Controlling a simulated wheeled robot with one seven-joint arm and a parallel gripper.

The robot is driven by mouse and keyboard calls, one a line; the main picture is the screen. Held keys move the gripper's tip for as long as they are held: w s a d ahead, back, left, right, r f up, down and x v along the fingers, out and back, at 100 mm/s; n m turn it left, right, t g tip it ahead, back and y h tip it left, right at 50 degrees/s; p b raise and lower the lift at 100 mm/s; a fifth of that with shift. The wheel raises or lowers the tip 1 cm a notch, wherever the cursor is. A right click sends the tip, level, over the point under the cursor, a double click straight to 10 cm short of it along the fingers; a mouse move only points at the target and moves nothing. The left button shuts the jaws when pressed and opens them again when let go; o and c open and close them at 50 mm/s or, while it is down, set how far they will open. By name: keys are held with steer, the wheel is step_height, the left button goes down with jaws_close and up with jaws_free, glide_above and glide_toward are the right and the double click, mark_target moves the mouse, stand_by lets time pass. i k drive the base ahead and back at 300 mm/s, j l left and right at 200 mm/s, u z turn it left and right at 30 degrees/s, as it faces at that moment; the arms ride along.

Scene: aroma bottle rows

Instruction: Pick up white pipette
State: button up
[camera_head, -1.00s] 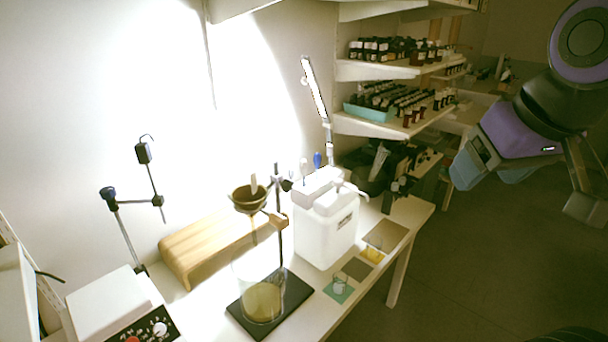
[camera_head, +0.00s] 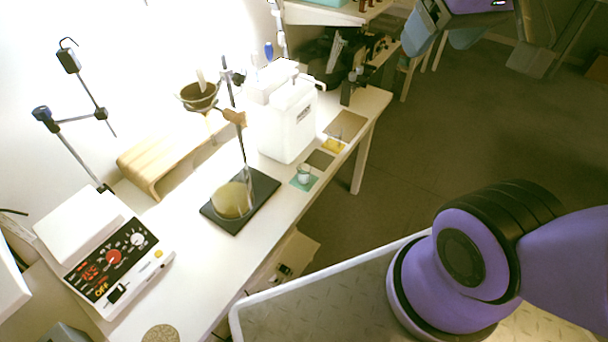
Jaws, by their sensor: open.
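A slim pale, whitish upright piece, which looks like the white pipette (camera_head: 255,61), stands at the back of the table behind the white container (camera_head: 286,128). A blue-topped piece (camera_head: 268,51) stands just right of it. The container hides their lower parts. My gripper (camera_head: 478,42) is at the top right edge, partly cut off. It is open and looks empty. It is over the floor, well to the right of the table and apart from the pipette.
A hotplate stirrer (camera_head: 112,262) sits at the front left. The floor (camera_head: 440,130) at right is clear.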

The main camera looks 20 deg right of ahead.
mark_target(255, 59)
steer(key=i+l+u, duration=0.45)
steer(key=l+u, duration=0.15)
steer(key=i+l+u, duration=0.15)
steer(key=l+u, duration=0.15)
steer(key=i+l+u, duration=0.1)
steer(key=l+u, duration=0.2)
steer(key=l, duration=0.2)
